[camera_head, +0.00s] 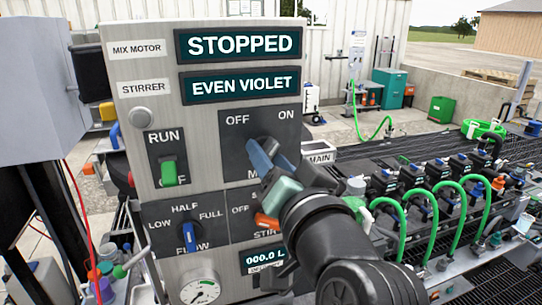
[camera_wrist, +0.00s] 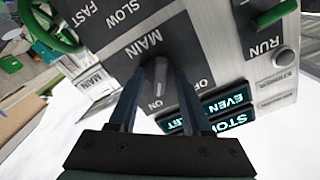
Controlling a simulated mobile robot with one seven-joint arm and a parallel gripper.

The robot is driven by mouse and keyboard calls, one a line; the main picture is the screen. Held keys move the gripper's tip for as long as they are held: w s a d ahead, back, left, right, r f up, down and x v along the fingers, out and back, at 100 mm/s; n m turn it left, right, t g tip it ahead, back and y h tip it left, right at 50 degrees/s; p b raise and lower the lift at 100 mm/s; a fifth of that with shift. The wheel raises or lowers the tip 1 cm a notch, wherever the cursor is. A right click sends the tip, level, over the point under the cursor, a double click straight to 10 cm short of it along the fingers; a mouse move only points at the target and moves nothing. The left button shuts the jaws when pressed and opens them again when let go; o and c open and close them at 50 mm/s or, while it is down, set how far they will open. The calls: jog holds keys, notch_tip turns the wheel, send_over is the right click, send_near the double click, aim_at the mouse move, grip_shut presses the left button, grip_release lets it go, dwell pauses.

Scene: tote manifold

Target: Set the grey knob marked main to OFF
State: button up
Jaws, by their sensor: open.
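The grey main knob (camera_wrist: 160,75) sits on a dark plate of the control panel (camera_head: 200,110). In the wrist view it stands between the two fingers of my open gripper (camera_wrist: 158,72), one finger on each side. Its long body runs toward the ON label in that view; its exact setting is hard to tell. In the head view OFF is at the plate's upper left and ON at its upper right. There my gripper (camera_head: 265,148) covers most of the knob and part of the MAIN label. I cannot tell whether the fingers touch the knob.
The upper displays (camera_head: 240,43) read STOPPED and EVEN VIOLET. A green RUN switch (camera_head: 168,171), a blue flow knob (camera_head: 189,237) and an orange stirrer knob (camera_head: 266,221) are close by. A manifold with green hoses (camera_head: 435,205) stands to the right.

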grip_shut()
jog(key=shift+n, duration=0.3)
jog(key=shift+n+b, duration=3.85)
jog(key=shift+n, duration=2.75)
